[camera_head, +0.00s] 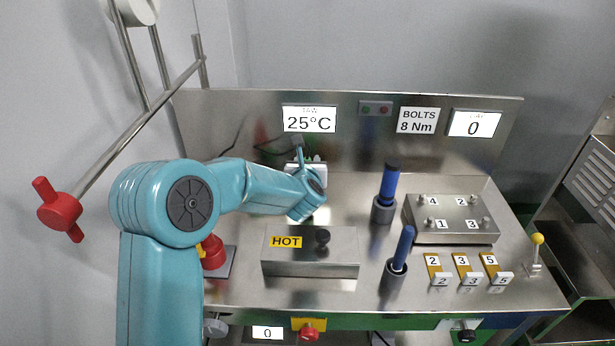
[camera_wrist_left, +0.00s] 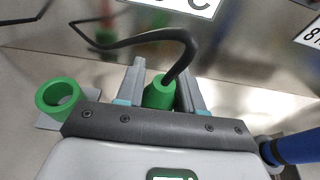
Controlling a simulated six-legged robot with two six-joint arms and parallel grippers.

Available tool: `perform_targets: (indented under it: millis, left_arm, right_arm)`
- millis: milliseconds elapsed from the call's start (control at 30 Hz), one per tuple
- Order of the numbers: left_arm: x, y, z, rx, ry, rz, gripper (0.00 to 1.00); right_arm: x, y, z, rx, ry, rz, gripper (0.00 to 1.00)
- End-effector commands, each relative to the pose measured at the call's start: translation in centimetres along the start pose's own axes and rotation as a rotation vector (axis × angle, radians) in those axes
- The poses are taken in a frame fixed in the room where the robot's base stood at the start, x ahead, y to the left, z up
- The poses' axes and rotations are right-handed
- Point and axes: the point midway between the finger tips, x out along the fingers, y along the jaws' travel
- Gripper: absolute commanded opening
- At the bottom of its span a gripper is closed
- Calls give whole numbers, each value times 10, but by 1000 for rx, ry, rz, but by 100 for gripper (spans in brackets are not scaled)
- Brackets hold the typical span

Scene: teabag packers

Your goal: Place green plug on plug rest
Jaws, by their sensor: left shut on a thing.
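The green plug (camera_wrist_left: 158,94) sits between the two grey fingers of my left gripper (camera_wrist_left: 163,80) in the left wrist view, and the gripper is shut on it. A black cable (camera_wrist_left: 150,36) loops away from the plug. A hollow green cylinder (camera_wrist_left: 58,98) on a small grey plate, which looks like the plug rest, stands to the left of the gripper, apart from the plug. In the head view my left gripper (camera_head: 308,168) is near the back panel, mostly behind my own arm, which hides the plug and the rest. My right gripper is not in view.
A steel box marked HOT (camera_head: 310,262) with a black knob stands in front of the gripper. Two blue-handled tools (camera_head: 389,185) stand in dark holders to the right. A numbered bolt block (camera_head: 452,220) is further right. The back panel (camera_head: 230,120) rises close behind.

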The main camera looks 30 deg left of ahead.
Motion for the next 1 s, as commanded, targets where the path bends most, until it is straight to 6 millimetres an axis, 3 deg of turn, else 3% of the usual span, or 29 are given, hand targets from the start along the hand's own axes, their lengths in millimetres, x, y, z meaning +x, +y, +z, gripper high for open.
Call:
perform_targets:
  millis: [100, 200, 667, 700, 733, 1000]
  left_arm:
    - [8, 0, -23, 3, 6, 1, 3]
    - [12, 0, -33, 2, 3, 1, 3]
    - [14, 0, -39, 0, 0, 0, 3]
    - [13, 0, -38, 0, 2, 0, 50]
    - [13, 0, -38, 0, 2, 0, 60]
    - [13, 0, -37, 0, 2, 0, 62]
  right_arm:
    - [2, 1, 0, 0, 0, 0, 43]
    - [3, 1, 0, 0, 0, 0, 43]
    - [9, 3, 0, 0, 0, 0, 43]
    - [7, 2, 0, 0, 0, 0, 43]
    - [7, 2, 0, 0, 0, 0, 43]
    - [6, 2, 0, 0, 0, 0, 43]
